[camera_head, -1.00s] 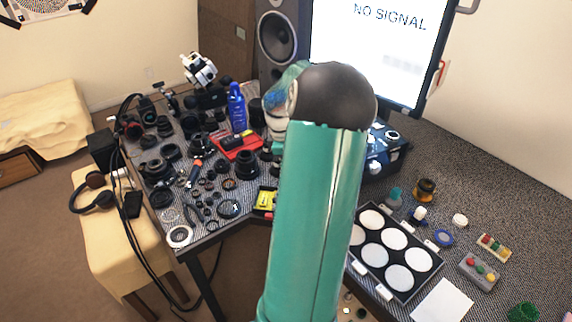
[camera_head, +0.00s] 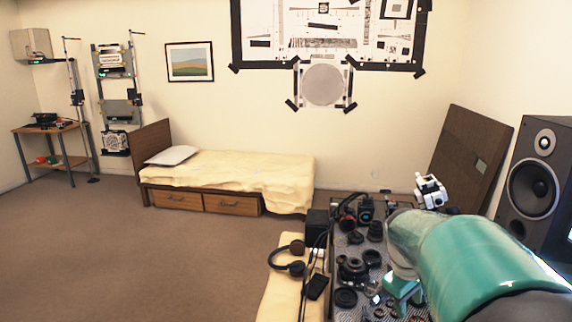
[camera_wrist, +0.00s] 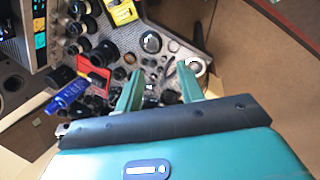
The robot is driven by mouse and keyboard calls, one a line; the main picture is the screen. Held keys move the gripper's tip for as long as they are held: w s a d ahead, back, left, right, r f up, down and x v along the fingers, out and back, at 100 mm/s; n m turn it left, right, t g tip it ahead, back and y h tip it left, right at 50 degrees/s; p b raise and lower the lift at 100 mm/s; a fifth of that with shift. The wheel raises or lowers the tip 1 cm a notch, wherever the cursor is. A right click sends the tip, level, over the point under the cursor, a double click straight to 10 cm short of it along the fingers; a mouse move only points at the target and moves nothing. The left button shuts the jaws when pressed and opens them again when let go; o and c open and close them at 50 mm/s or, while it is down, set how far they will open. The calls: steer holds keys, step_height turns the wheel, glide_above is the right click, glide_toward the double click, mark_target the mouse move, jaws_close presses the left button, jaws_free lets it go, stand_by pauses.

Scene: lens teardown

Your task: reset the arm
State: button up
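My arm (camera_head: 465,262), green with a dark joint, reaches in from the lower right in the head view over the desk of lens parts. My gripper (camera_wrist: 160,70) shows in the wrist view as two green fingers standing apart, with nothing between them. It is above the desk (camera_wrist: 130,14), and lens parts show beyond the fingers. In the head view the hand is mostly hidden behind the arm, and only a green part shows at its lower left.
In the head view, headphones (camera_head: 296,267) lie on a cream-topped seat left of the desk. A speaker (camera_head: 538,180) stands at the right. Open carpet (camera_head: 150,255) spreads left. The wrist view shows a blue bottle (camera_wrist: 66,95) and a red tray (camera_wrist: 92,74).

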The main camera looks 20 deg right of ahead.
steer(key=s+a+r+t+y, duration=0.1)
steer(key=s+a, duration=0.1)
steer(key=a, duration=0.7)
steer(key=s+a+r+m+t+y, duration=0.1)
steer(key=s+a+r+t, duration=0.1)
steer(key=a, duration=0.6)
steer(key=s+a+r+m+t+y, duration=0.1)
steer(key=s+a+r+t, duration=0.1)
steer(key=a, duration=0.7)
steer(key=shift+s+a+r, duration=0.15)
steer(key=shift+s+a, duration=0.2)
steer(key=shift+s, duration=0.5)
